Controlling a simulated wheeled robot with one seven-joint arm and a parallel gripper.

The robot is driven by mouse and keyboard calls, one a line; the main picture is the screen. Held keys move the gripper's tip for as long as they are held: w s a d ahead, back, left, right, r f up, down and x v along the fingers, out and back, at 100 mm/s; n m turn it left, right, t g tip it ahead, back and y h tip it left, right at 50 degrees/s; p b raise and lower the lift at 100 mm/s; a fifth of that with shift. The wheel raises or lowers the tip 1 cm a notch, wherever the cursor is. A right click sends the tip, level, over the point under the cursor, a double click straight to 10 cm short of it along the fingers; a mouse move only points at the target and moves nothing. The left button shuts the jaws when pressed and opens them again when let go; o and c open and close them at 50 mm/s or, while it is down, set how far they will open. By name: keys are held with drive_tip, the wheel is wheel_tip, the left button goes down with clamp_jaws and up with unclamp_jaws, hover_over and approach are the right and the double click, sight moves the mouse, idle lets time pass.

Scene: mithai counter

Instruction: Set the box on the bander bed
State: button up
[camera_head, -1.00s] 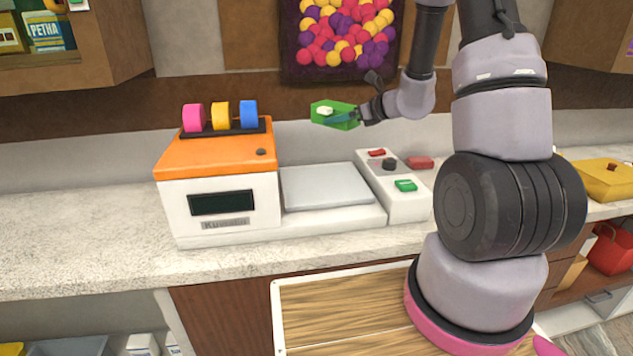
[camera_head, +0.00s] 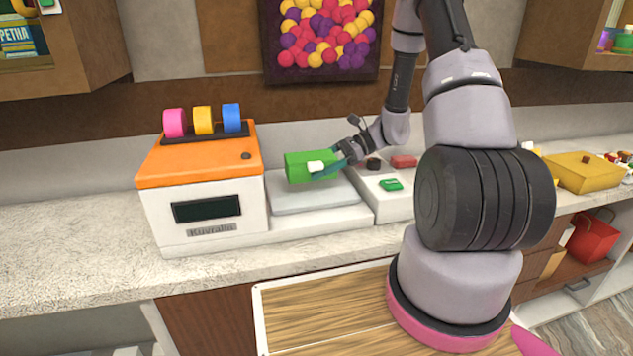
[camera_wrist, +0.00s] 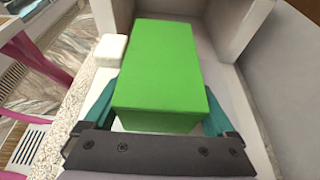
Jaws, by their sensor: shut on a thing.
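The green box (camera_head: 305,166) is held in my gripper (camera_head: 338,169), which is shut on it with teal fingers on both sides. The box fills the middle of the wrist view (camera_wrist: 168,70), with my gripper (camera_wrist: 160,118) at its near end. In the head view the box appears over the bander's grey bed (camera_head: 315,194), near the orange-topped housing (camera_head: 200,165). I cannot tell whether it touches the bed. A small white block shows beside the box in the wrist view (camera_wrist: 112,48).
The bander's control panel (camera_head: 385,188), with a green button, stands right of the bed, under my arm. Pink, yellow and blue rolls (camera_head: 203,121) top the housing. A yellow box (camera_head: 585,172) is farther right. The counter left of the bander (camera_head: 70,235) is clear.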

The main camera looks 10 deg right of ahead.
sight(318, 189)
drive_tip(key=shift+f, duration=2.15)
drive_tip(key=shift+f, duration=0.1)
drive_tip(key=o, duration=1.2)
drive_tip(key=shift+c, duration=0.2)
